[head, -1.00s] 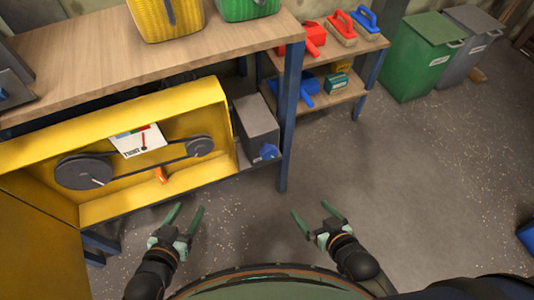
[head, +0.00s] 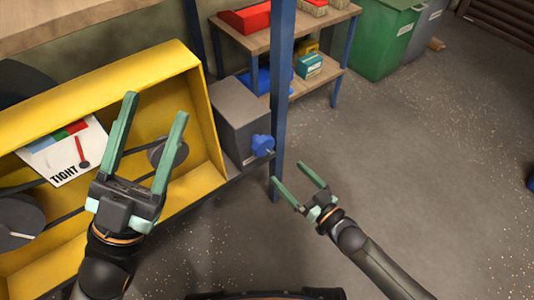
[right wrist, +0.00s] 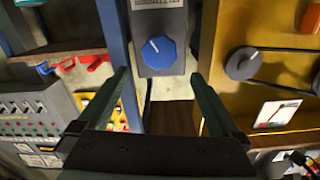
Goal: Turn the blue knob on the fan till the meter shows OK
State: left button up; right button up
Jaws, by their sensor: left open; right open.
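The blue knob (head: 262,145) sits on the front of a grey box (head: 238,110) right of the yellow housing. In the right wrist view the knob (right wrist: 158,52) faces me, with a white mark.
A belt runs between dark pulleys (head: 168,153) in the yellow housing (head: 210,120). A blue table leg (head: 280,100) stands close right of the knob. A small shelf (head: 325,72) with tools and green and grey bins (head: 388,40) are behind.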

aim_at(265, 150)
jog(key=b+x, duration=0.4)
jog(key=x, duration=0.7)
jog(key=shift+w+f, duration=0.15)
jog(key=shift+w+a+b, duration=0.35)
jog(key=shift+w+a, duration=0.1)
jog(key=shift+w, duration=0.1)
jog(key=shift+c, duration=0.2)
jog(key=c, duration=1.1)
